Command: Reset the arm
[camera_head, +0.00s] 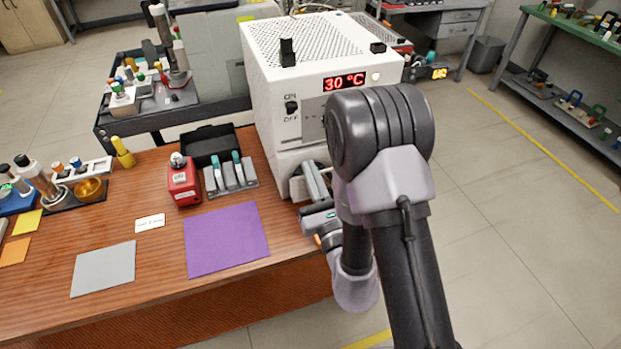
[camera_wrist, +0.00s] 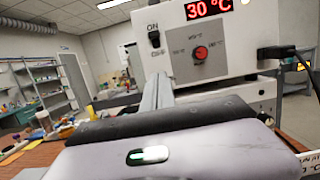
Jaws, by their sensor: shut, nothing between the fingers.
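My arm reaches over the right end of the wooden table in the head view. My gripper (camera_head: 313,175) is shut and empty, right in front of the lower front of the white machine (camera_head: 283,100). In the wrist view my gripper (camera_wrist: 160,84) points toward the machine's front (camera_wrist: 180,25), below its ON/OFF switch and red dial (camera_wrist: 201,53). The machine's display (camera_head: 344,81) reads 30 °C. My arm hides part of the machine's front in the head view; I cannot tell whether the fingertips touch it.
A red block-shaped device (camera_head: 184,186) and a grey rack with tubes (camera_head: 230,178) stand left of the machine. Purple (camera_head: 226,240) and grey (camera_head: 103,268) sheets lie flat on the table. A green shelf (camera_head: 575,30) stands at far right. The floor at right is clear.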

